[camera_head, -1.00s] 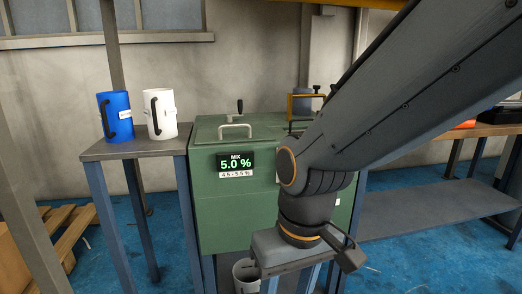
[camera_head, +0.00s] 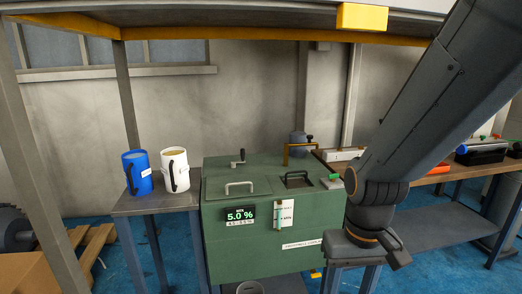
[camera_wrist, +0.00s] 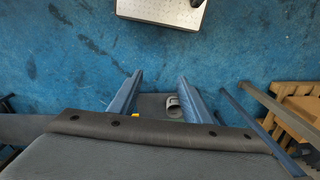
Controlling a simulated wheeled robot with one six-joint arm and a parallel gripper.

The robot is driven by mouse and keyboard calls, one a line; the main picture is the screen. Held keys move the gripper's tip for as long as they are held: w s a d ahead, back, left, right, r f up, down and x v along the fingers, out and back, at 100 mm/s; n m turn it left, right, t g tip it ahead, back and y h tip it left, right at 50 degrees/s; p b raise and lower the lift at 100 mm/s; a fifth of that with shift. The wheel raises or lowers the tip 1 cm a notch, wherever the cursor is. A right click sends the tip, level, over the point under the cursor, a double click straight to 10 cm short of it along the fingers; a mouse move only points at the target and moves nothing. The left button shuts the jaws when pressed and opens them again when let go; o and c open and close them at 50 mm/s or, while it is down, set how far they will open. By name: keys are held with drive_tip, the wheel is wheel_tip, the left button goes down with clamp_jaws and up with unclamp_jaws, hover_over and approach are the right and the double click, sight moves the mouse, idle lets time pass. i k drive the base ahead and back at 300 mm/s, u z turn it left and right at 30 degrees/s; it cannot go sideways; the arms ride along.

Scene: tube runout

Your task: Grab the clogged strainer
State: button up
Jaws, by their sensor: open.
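A green tank (camera_head: 262,235) stands in the middle of the head view. Its top has a square opening (camera_head: 296,179) with a dark handle across it. This may be the strainer, but I cannot tell for sure, and no clogging shows. My gripper (camera_head: 397,257) appears only as a dark shape at the end of my arm, to the right of the tank and apart from the opening. It is open, and I see nothing in it. The fingers do not show clearly in the wrist view, which looks down on blue floor.
A blue mug (camera_head: 137,174) and a white mug (camera_head: 175,170) stand on a side table (camera_head: 150,204) at left. A display (camera_head: 240,215) on the tank reads 5.0 %. A shelf (camera_head: 230,22) hangs overhead. A bench (camera_head: 425,179) stands at right.

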sight(299, 182)
drive_tip(key=z, duration=0.8)
drive_tip(key=i, duration=0.8)
drive_tip(key=u, duration=0.65)
